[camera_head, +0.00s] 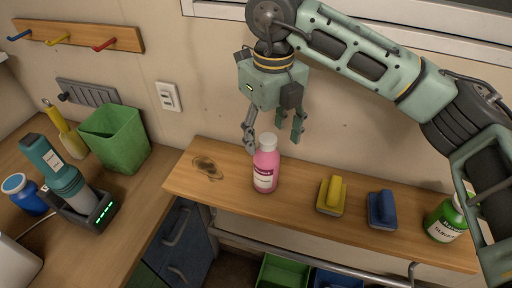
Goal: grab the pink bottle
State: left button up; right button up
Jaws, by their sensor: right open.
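The pink bottle (265,170) stands upright on the wooden shelf, with a whitish cap and a pale label. My right gripper (273,138) points down just above and behind it, with its fingers spread apart. One finger is close to the left side of the bottle's cap and the other is off to the right. I cannot tell whether a finger touches the bottle. Nothing is held in the gripper. My left gripper is not in view.
On the wooden shelf (300,215), a yellow brush (332,194), a blue brush (382,209) and a green bottle (445,220) stand to the right. A dark stain marks its left part. A green bin (115,139) and a teal device in a dock (90,212) are on the left counter.

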aim_at(266, 158)
jog(key=shift+w+a+f, duration=0.35)
jog(key=shift+w+f, duration=0.15)
jog(key=shift+w, duration=0.05)
jog(key=shift+s+f+p, duration=0.1)
jog(key=shift+f+p, duration=0.2)
jog(key=shift+f, duration=0.05)
jog(key=shift+s+d+f+p, duration=0.3)
jog(key=shift+s+f+p, duration=0.15)
jog(key=shift+s, duration=0.15)
jog(key=shift+s+d+f+p, duration=0.25)
jog(key=shift+s+f+p, duration=0.2)
jog(key=shift+s, duration=0.1)
jog(key=f, duration=0.1)
jog(key=w+f, duration=0.1)
jog(key=a+f+p, duration=0.1)
jog(key=shift+w+a+f, duration=0.1)
jog(key=shift+w+f, duration=0.1)
jog(key=shift+f, duration=0.35)
jog(key=shift+s+d, duration=0.25)
jog(key=shift+c, duration=0.9)
jog(key=shift+w+a, duration=0.15)
jog(key=c, duration=1)
jog(key=shift+c, duration=0.3)
